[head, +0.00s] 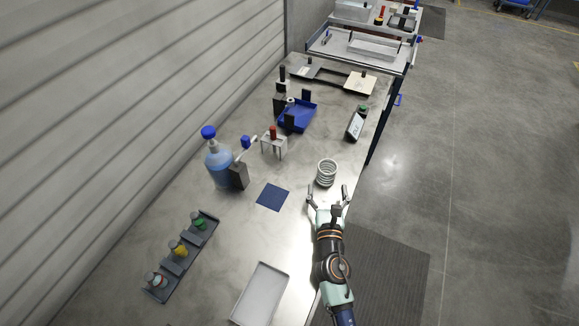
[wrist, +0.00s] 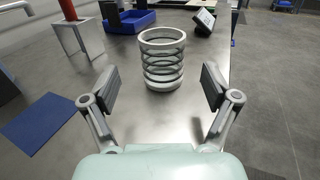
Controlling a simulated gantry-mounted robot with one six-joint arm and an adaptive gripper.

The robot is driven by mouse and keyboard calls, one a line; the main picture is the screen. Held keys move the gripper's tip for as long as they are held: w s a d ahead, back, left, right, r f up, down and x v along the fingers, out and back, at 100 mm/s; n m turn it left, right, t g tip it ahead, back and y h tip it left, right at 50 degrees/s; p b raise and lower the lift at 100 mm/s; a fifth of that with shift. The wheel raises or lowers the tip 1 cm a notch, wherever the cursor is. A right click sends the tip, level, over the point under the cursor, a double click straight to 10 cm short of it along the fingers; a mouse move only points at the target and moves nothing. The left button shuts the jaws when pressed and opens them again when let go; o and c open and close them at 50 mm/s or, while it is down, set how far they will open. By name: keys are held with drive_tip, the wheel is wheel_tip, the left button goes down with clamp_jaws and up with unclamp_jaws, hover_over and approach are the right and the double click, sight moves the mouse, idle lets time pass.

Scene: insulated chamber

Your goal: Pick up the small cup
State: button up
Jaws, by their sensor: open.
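A small white cup-like cylinder (head: 327,172) with an open top and ringed, coil-like sides stands upright on the metal bench. It also shows in the wrist view (wrist: 162,84), centred ahead between my fingers. My gripper (head: 328,194) is open and empty, just on the near side of the cylinder. Its two fingers sit apart to the left and right, not touching it. I see no other cup clearly.
A blue mat (head: 272,197) lies to the left. A stand with a red-topped item (head: 273,142), a blue bin (head: 297,114) and a tilted display (head: 356,125) stand farther back. A blue-capped bottle (head: 218,165) is at left; a pale tray (head: 261,295) lies near front.

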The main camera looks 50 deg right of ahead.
sight(328, 177)
drive_tip(key=shift+s+d, duration=0.1)
drive_tip(key=shift+s, duration=0.3)
drive_tip(key=shift+s+d+f, duration=0.1)
drive_tip(key=shift+s+d, duration=0.05)
drive_tip(key=shift+d, duration=0.05)
drive_tip(key=x, duration=0.3)
drive_tip(key=b+x, duration=0.1)
drive_tip(key=x, duration=0.3)
drive_tip(key=shift+w, duration=0.5)
drive_tip(key=shift+a, duration=0.1)
drive_tip(key=shift+c, duration=0.3)
drive_tip(key=c, duration=1.2)
wheel_tip(328, 177, up, 20)
drive_tip(key=p, duration=1.6)
